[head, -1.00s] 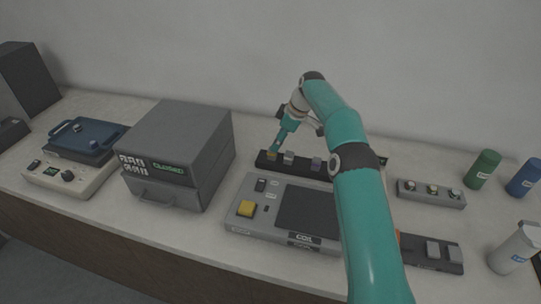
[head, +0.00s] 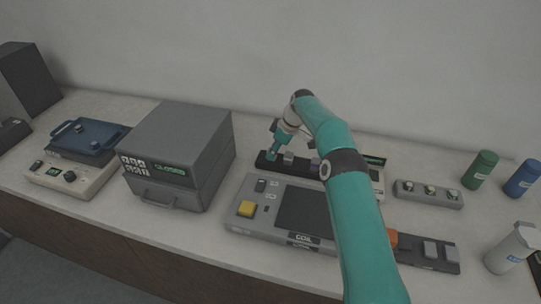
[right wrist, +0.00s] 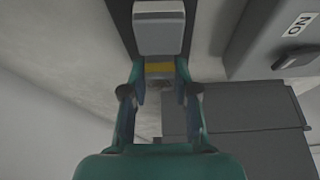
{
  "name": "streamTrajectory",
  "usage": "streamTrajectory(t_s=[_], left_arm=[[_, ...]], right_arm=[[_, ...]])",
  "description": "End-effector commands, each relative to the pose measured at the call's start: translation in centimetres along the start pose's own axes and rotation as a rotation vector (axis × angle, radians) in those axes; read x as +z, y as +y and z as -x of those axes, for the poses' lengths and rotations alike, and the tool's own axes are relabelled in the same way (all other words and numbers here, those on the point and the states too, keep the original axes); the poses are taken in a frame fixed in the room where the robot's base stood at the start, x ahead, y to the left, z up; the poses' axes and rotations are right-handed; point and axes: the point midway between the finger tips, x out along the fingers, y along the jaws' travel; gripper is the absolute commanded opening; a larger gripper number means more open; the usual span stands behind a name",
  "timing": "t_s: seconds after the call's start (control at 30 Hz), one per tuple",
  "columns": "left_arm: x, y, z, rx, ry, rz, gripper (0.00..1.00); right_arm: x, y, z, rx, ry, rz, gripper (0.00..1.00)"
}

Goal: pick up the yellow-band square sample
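The yellow-band square sample (right wrist: 160,69) shows in the right wrist view between the two fingers of my right gripper (right wrist: 160,75). The fingers look open around it, with a narrow gap on each side. In the head view the right gripper (head: 272,153) is at the left end of the black sample rack (head: 300,173) and hides the yellow-band sample there. A grey sample (head: 288,157) stands beside it in the rack and also shows in the right wrist view (right wrist: 158,27). My left gripper is not in view.
The control box with a yellow button (head: 246,209) lies in front of the rack. A grey holder with several round pieces (head: 428,195) and green (head: 480,170) and blue (head: 523,179) bottles stand at the right.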

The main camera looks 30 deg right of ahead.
Motion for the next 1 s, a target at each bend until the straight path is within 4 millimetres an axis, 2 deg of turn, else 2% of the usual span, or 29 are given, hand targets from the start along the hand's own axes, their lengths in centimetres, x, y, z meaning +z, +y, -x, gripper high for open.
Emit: streamTrajectory(t_s=[0.03,0.1,0.47,0.67,0.87,1.0], left_arm=[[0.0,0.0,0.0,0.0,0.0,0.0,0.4],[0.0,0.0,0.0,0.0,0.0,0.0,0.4],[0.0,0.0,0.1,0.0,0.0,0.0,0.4],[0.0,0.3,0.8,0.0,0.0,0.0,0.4],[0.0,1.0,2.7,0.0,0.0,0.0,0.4],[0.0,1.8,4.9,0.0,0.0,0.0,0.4]], right_arm=[[0.0,0.0,0.0,0.0,0.0,0.0,0.12],[0.0,0.0,0.0,0.0,0.0,0.0,0.0],[-0.2,0.0,0.2,0.001,0.001,0.001,0.0],[-0.4,0.1,1.2,0.002,0.002,-0.001,0.0],[-1.1,0.3,4.2,0.007,0.003,-0.006,0.0],[-1.6,0.5,7.5,0.01,0.002,-0.017,0.0]])
